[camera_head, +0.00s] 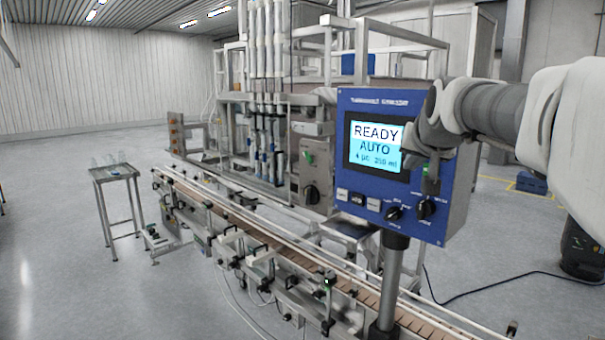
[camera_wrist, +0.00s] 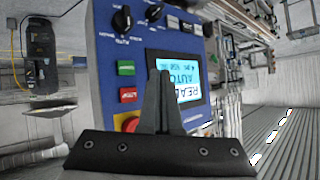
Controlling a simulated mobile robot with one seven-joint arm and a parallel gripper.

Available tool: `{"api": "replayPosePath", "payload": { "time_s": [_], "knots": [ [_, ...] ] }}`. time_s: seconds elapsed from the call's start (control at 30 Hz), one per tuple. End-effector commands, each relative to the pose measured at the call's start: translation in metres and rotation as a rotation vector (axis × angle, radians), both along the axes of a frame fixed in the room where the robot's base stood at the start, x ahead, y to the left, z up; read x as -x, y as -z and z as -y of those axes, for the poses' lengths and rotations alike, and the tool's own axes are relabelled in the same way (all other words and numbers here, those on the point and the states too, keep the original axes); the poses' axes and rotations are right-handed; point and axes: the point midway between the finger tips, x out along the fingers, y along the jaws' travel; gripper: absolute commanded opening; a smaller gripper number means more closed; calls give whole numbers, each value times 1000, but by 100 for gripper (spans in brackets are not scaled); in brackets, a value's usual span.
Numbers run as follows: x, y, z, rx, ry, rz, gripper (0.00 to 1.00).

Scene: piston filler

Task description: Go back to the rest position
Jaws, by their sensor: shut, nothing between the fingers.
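The blue control panel (camera_head: 455,200) stands on a grey post at the right of the head view. Its screen (camera_head: 376,146) reads READY, AUTO and a 250 ml line. My gripper (camera_head: 420,160) is in front of the panel's right part, beside the screen, at the end of my arm reaching in from the right. In the wrist view, my gripper (camera_wrist: 165,92) has its fingers together, empty, over the panel (camera_wrist: 115,45). A green button (camera_wrist: 126,68) and a red button (camera_wrist: 128,94) are left of the fingers. A red-and-yellow button (camera_wrist: 126,122) is partly hidden by the gripper body.
The conveyor (camera_head: 280,262) runs diagonally below and behind the panel, with the filler frame (camera_head: 265,105) above it. A small table (camera_head: 116,172) stands at the left. A dark cable (camera_head: 475,290) lies on the floor at right. Open floor (camera_head: 60,240) is at left.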

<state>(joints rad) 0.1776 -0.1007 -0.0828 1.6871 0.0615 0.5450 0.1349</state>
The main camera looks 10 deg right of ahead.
Motion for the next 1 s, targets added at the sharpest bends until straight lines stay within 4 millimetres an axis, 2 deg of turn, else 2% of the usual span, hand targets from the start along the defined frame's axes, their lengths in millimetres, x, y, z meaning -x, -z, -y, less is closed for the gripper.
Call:
{"api": "replayPosePath", "payload": {
  "time_s": [0.1,0.3,0.5,0.6,0.77,1.0],
  "knots": [
    [49,30,-36,3,-70,-89,0],
    [145,100,-89,26,-198,-269,0],
    [233,170,-120,63,-309,-430,0],
    [263,196,-127,81,-346,-485,0],
    [285,216,-131,94,-371,-529,0],
    [287,218,-131,94,-374,-535,0]
  ]
}}
